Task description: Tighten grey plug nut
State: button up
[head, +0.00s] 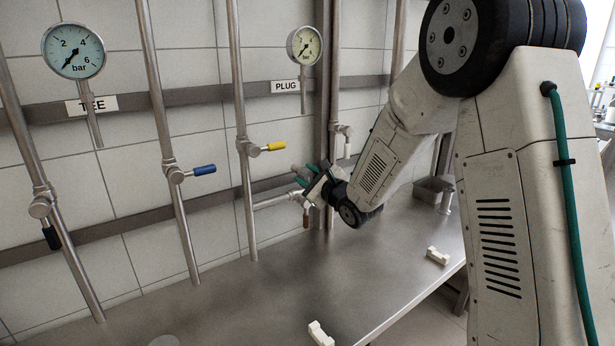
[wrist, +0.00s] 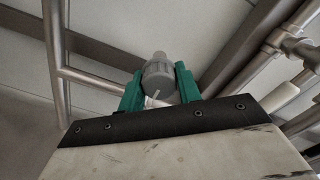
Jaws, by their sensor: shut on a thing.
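The grey plug nut (wrist: 158,76) shows in the wrist view, between the two green fingers of my gripper (wrist: 159,88). The fingers press on it from both sides. A small pale pointer mark shows on the nut's near face, and a narrower grey end sticks out beyond it. In the head view my gripper (head: 304,178) is at the pipework below the PLUG label (head: 286,86). The nut is small there and partly covered by the fingers and wrist.
Upright steel pipes carry a yellow-handled valve (head: 275,146), a blue-handled valve (head: 203,170) and a black-handled valve (head: 51,236). A gauge (head: 304,45) hangs above the PLUG label; another gauge (head: 73,50) is above TEE. The steel bench (head: 290,285) is mostly clear, with small white blocks near its front edge.

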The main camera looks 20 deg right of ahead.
jog(key=o, duration=1)
jog(key=shift+c, duration=0.2)
jog(key=v, duration=0.7)
jog(key=shift+s+d, duration=0.15)
jog(key=shift+s, duration=0.2)
